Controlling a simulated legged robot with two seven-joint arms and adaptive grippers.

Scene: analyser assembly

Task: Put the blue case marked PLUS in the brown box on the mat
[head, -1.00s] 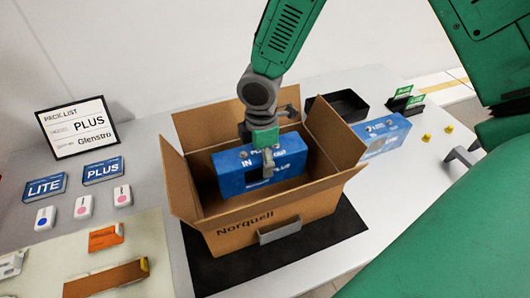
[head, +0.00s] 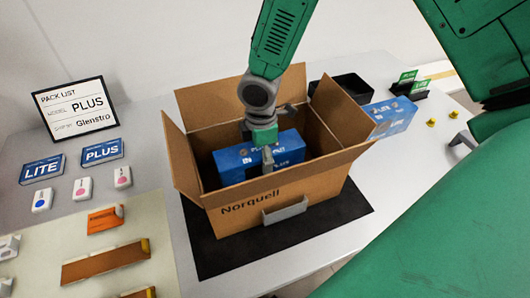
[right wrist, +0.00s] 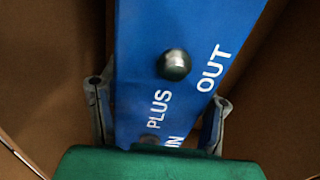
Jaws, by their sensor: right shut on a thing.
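The blue case marked PLUS (head: 236,164) is inside the brown box (head: 268,208), partly below its rim. The front wall hides its lower part, so I cannot tell whether it touches the floor of the box. My right gripper (head: 267,155) is shut on the case from above. In the right wrist view, the fingers of the gripper (right wrist: 158,118) sit on both sides of the blue case (right wrist: 190,75), whose top reads PLUS, IN and OUT. The box stands on the black mat (head: 215,258) with its flaps open. My left gripper is not in view.
Another blue case (head: 392,115) lies right of the box, beside a black tray (head: 345,88). A pack list sign (head: 75,108) reading PLUS stands at left, behind LITE (head: 42,169) and PLUS (head: 102,152) cards. Small parts lie at the front left.

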